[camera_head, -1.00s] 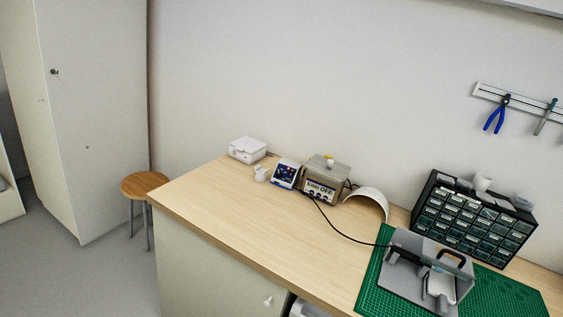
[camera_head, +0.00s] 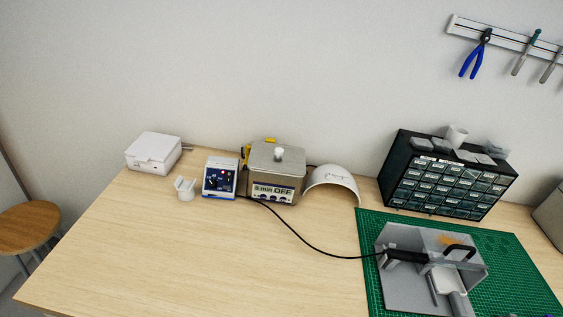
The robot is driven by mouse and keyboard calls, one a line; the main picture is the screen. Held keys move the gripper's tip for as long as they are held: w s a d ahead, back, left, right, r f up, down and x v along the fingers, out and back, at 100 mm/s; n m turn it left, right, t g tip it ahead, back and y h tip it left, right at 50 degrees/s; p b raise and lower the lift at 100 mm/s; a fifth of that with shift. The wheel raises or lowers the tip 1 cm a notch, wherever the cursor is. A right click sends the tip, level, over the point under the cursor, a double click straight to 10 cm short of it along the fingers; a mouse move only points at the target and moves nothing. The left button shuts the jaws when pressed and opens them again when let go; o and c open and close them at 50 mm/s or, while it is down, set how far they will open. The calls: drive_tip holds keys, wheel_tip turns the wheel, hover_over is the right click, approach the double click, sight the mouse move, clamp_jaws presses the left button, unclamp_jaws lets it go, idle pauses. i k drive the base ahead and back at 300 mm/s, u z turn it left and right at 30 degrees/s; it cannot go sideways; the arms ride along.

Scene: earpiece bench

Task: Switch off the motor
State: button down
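The motor's control unit (camera_head: 220,178) appears to be the small white and blue box with a dark front panel and knobs. It stands upright toward the back of the wooden bench. A black cable (camera_head: 310,243) runs from beside it to a black handpiece (camera_head: 405,257), which rests in a grey open-sided box (camera_head: 405,290) on the green mat. The switch position on the unit is too small to tell. My gripper is not in view.
Right beside the unit stands a metal bath (camera_head: 277,160) whose display reads "5 min OFF". A white holder (camera_head: 185,189) and white case (camera_head: 154,151) are to its left. A white arch (camera_head: 333,180) and drawer cabinet (camera_head: 445,185) are right. The bench (camera_head: 190,255) is clear in front.

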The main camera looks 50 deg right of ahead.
sight(229, 176)
drive_tip(key=z, duration=0.35)
drive_tip(key=i, duration=0.7)
drive_tip(key=z, duration=0.35)
drive_tip(key=k, duration=0.9)
drive_tip(key=z, duration=0.2)
drive_tip(key=i, duration=0.9)
drive_tip(key=u, duration=0.15)
